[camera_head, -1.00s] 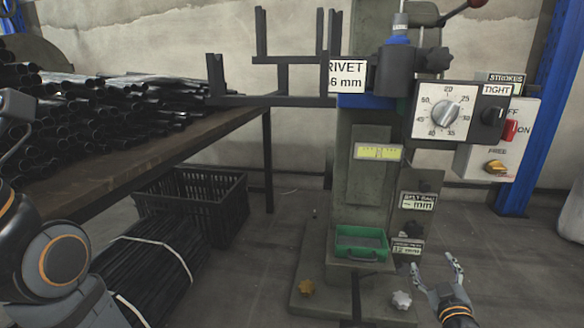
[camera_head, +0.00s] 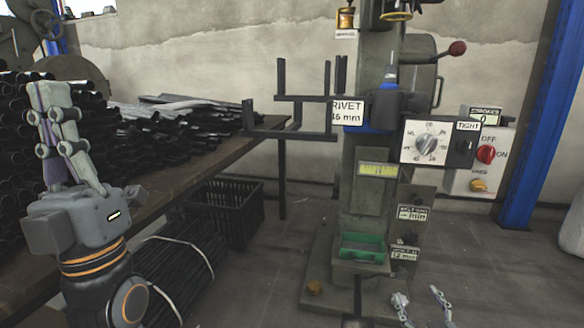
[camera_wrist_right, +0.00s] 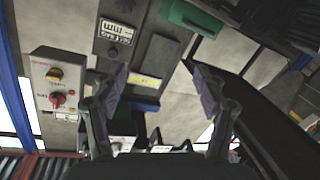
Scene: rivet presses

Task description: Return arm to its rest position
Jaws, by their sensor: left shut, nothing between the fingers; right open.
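My left gripper (camera_head: 50,95) stands upright at the left of the head view, fingers pointing up, shut and empty, in front of the pile of dark tubes. My right gripper (camera_head: 420,294) is at the bottom edge of the head view, fingers spread, open and empty. It also shows open in the right wrist view (camera_wrist_right: 162,90), with the press behind it. Most of my right arm is out of the head view. The rivet press (camera_head: 375,205) stands in front of me, and the right gripper appears in front of its lower right side.
A table (camera_head: 165,185) with dark tubes (camera_head: 170,120) runs along the left. A black crate (camera_head: 232,212) and a tube bundle (camera_head: 180,270) are on the floor. The press carries a green tray (camera_head: 362,247) and a control box (camera_head: 488,165). A blue post (camera_head: 540,120) stands right.

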